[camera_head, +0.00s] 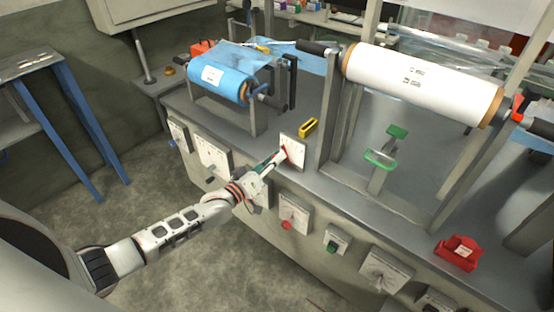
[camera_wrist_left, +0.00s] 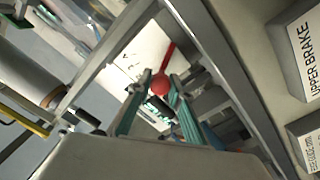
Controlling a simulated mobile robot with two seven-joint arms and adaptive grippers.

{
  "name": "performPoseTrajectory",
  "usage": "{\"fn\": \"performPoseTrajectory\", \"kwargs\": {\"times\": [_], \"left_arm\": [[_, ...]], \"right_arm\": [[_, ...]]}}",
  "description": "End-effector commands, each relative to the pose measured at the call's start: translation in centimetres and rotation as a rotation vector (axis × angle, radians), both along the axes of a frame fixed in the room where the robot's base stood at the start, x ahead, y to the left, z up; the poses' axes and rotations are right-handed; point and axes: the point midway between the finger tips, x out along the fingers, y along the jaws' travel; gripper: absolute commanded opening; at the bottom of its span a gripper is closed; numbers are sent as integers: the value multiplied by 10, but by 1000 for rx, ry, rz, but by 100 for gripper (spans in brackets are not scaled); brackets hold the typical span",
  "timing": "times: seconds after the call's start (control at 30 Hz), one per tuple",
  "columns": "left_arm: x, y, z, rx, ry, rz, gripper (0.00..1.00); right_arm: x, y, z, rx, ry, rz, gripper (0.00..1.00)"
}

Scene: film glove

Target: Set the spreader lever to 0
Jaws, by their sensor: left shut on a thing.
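The spreader lever has a red ball knob (camera_wrist_left: 160,85) and a thin red rod (camera_wrist_left: 169,53) in the left wrist view. Behind it is a white scale plate (camera_wrist_left: 135,58), whose marks are too small to read. In the head view this plate (camera_head: 294,149) stands at the front edge of the bench, with a bit of the red lever (camera_head: 284,153) showing. My left gripper (camera_head: 278,158) reaches the lever from the left. Its fingers (camera_wrist_left: 160,92) are shut on the red knob, one on either side. My right gripper is not in view.
A blue film roll (camera_head: 215,82) and a white film roll (camera_head: 415,82) sit on stands on the bench. A yellow tool (camera_head: 308,127) lies just behind the plate. Below the edge are panels with a red button (camera_head: 287,225) and a green one (camera_head: 332,246). A red holder (camera_head: 459,253) is at right.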

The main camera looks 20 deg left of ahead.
Motion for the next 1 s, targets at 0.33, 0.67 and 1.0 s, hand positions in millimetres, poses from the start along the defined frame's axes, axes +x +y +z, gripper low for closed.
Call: {"fn": "performPoseTrajectory", "kwargs": {"times": [0.33, 0.67, 1.0], "left_arm": [[1, 3, -1, -74, 26, 0, 0], [2, 3, -1, -77, 27, 0, 0], [1, 3, -2, -76, 28, 1, 37]], "right_arm": [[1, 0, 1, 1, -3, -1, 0], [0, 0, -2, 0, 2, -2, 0], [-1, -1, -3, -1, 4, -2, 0]]}}
